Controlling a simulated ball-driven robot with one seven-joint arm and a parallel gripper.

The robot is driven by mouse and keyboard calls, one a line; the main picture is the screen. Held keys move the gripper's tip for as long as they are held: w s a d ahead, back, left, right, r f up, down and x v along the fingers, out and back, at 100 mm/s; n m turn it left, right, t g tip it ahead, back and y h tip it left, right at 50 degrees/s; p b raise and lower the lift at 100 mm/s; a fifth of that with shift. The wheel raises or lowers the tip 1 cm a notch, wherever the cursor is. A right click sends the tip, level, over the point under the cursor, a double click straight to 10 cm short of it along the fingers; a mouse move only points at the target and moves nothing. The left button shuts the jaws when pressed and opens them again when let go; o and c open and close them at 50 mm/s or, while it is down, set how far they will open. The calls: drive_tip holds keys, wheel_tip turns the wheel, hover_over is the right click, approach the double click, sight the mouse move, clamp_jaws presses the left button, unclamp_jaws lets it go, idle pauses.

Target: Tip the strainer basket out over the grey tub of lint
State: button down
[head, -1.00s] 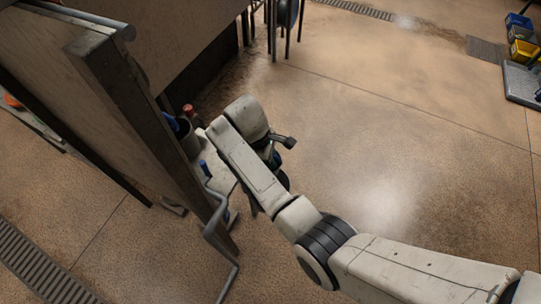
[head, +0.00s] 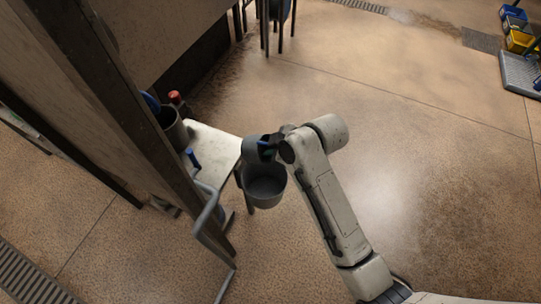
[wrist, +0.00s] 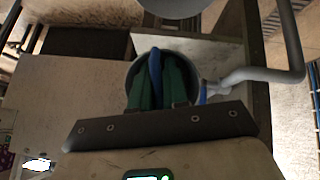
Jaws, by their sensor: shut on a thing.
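A blue-handled fitting (head: 193,160) and a red-topped item (head: 175,97) are by the tub. A large panel (head: 95,110) stands close on the left. The floor (head: 420,180) to the right is open.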

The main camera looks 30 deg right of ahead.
drive_tip(key=f+t+y+b, duration=0.1)
drive_tip(key=t+b, duration=0.1)
drive_tip(key=b, duration=0.1)
drive_tip(key=shift+f+y+b, duration=0.25)
drive_tip(key=shift+y+b, duration=0.05)
drive_tip(key=shift+b, duration=0.1)
drive_tip(key=t+y+b, duration=0.1)
drive_tip(key=b, duration=0.2)
drive_tip(key=t+b, duration=0.2)
drive_tip(key=b, duration=0.2)
drive_tip(key=shift+w+f+y, duration=0.1)
drive_tip(key=shift+f+y, duration=0.3)
drive_tip(key=t+b, duration=0.1)
drive_tip(key=b, duration=0.3)
drive_tip(key=t+y+b, duration=0.1)
drive_tip(key=t+b, duration=0.1)
drive_tip(key=b, duration=0.3)
drive_tip(key=t+y+b, duration=0.1)
drive_tip(key=b, duration=0.4)
drive_tip(key=shift+w+a+f+m, duration=0.1)
drive_tip(key=shift+a+f+m, duration=0.05)
drive_tip(key=shift+f+m, duration=0.25)
drive_tip(key=shift+r+t+y+b, duration=0.25)
drive_tip(key=shift+t+y+b, duration=0.2)
drive_tip(key=shift+b, duration=0.45)
drive_tip(key=shift+r, duration=0.1)
